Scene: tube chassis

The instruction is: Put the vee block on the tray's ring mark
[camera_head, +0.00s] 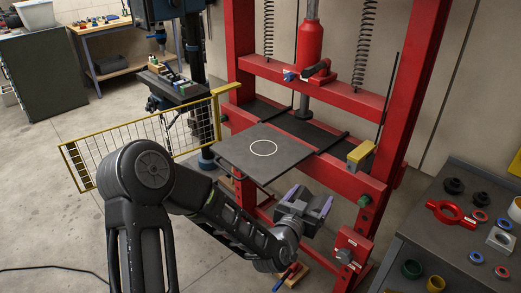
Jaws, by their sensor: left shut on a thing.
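The tray (238,158) is a flat dark plate on the red press. Its white ring mark (263,148) is bare. My left gripper (308,203), with purple-lined fingers, is in front of and below the tray's right side in the picture, apart from the ring. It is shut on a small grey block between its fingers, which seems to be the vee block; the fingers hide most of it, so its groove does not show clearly. My right gripper is not in view.
The red press frame (239,45) has posts on both sides of the tray and a ram (310,42) above and behind it. A yellow mesh guard (130,145) stands left. A yellow block (361,152) sits right. A bench (435,245) holds rings and parts.

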